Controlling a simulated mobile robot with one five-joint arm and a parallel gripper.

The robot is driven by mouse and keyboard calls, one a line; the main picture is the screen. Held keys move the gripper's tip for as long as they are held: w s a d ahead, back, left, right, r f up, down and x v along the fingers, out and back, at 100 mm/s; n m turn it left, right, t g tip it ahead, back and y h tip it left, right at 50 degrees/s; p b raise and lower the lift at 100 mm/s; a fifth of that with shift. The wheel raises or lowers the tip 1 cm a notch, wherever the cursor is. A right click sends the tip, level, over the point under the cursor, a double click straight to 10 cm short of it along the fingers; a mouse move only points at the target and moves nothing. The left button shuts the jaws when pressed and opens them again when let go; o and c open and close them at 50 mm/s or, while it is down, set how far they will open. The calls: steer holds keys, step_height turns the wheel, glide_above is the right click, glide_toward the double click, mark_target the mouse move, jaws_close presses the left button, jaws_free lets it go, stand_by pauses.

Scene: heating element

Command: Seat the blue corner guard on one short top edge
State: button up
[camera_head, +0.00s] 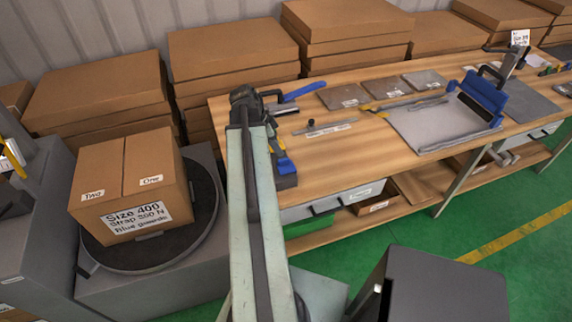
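A cardboard carton (135,185) stands upright on a round dark turntable (150,258) at the left. Its top flaps read "Two" and "One"; its front label reads "Size 400", "Strap 500 N" and what looks like "Blue guards". No guard shows on its visible top edges. A small blue and dark piece (284,168) is at the bench's left end, right beside my arm; I cannot tell whether it is a guard. My arm rises through the middle to a dark end (245,98) by the bench's back left corner. The fingers cannot be made out, nor anything held.
The wooden workbench (365,145) carries a blue-handled tool (303,91), flat grey plates (342,95) and a blue clamp-like device (484,95). Stacked flat cartons (235,50) line the wall behind. A dark box-like body (440,285) stands at lower right. Green floor (520,215) is open at right.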

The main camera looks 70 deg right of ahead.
mark_target(285, 159)
steer(key=b+x, duration=0.2)
steer(key=shift+f, duration=0.35)
steer(key=b+x, duration=0.5)
steer(key=shift+s+a+f, duration=0.1)
steer(key=shift+s, duration=0.15)
jaws_close()
